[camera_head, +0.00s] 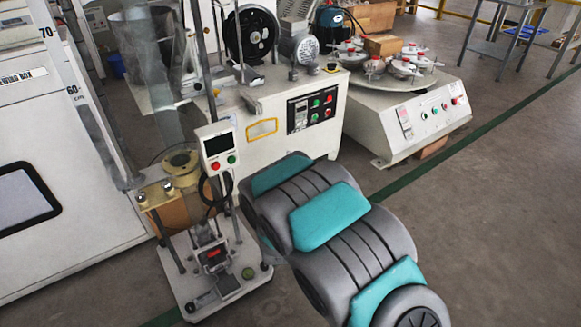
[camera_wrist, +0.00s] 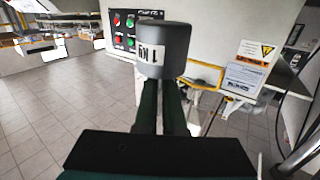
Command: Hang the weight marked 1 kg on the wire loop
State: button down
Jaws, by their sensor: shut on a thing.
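The weight marked 1 kg (camera_wrist: 163,48) is a dark grey cylinder with a white label, in the upper middle of the wrist view. My gripper (camera_wrist: 164,82) is shut on it, with its two dark fingers side by side below the weight. The weight is held clear in the air, in front of a light machine. In the head view my grey and teal arm hides the gripper and the weight. I cannot make out the wire loop for certain in either view.
A tall test stand (camera_head: 215,262) with a small display box (camera_head: 217,146) stands left of my arm in the head view. Behind it is a cream machine with a black button panel (camera_head: 312,108). A round-table machine (camera_head: 408,125) is at right. Floor (camera_head: 500,190) is open there.

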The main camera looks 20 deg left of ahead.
jog(key=w+a+f+p, duration=0.1)
jog(key=w+a+f, duration=0.1)
jog(key=w+a, duration=0.8)
jog(key=shift+w+a, duration=0.15)
jog(key=shift+a, duration=0.85)
dwell(1.8)
jog(key=shift+f, duration=0.55)
dwell(0.7)
jog(key=c, duration=0.9)
grip_release()
jog(key=shift+f, duration=0.1)
jog(key=shift+d, duration=0.1)
jog(key=shift+f, duration=0.1)
